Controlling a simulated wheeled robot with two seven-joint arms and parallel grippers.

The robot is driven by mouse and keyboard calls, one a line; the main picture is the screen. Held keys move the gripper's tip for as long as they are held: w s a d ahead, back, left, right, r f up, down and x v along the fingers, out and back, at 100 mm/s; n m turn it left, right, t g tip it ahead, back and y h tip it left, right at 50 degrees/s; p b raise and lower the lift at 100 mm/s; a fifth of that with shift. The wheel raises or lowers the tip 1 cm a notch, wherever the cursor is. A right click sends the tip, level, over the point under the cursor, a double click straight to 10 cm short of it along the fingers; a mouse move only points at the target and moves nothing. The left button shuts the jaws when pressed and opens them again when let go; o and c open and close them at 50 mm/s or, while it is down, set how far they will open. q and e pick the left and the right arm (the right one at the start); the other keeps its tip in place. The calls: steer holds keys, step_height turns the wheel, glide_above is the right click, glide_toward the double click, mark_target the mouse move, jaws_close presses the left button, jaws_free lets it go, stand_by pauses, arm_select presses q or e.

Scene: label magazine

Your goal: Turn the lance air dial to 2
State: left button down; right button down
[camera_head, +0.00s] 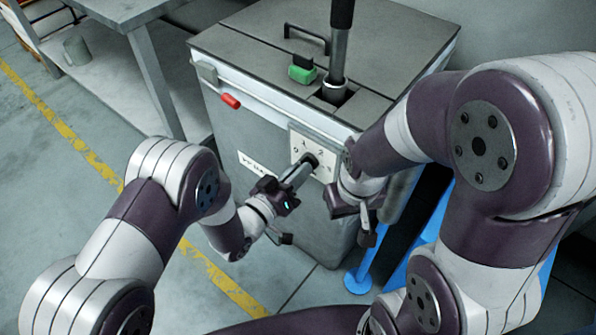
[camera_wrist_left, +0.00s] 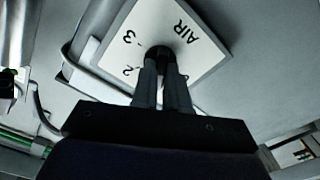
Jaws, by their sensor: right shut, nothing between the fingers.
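The lance air dial is a dark knob on a white plate (camera_head: 296,145) on the front of the grey cabinet. In the left wrist view the plate (camera_wrist_left: 207,52) shows "AIR", 3 and 2. My left gripper (camera_head: 306,165) reaches the knob, and its two fingers (camera_wrist_left: 163,68) close around the dark knob (camera_wrist_left: 159,53). The fingers hide the pointer, so I cannot tell the dial's setting. My right gripper (camera_head: 368,236) is shut and empty, to the right of the dial, in front of the cabinet.
The grey cabinet (camera_head: 255,70) carries a black handle (camera_head: 306,36), a green block (camera_head: 302,70), a red-ended lever (camera_head: 230,101) and an upright lance (camera_head: 339,50). A blue stand (camera_head: 359,280) is low at right.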

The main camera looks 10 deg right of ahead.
arm_select(q)
steer(key=m+p, duration=0.1)
steer(key=m, duration=1)
steer(key=shift+m, duration=0.4)
stand_by(0.5)
steer(key=c, duration=1.1)
jaws_free()
steer(key=shift+c, duration=0.2)
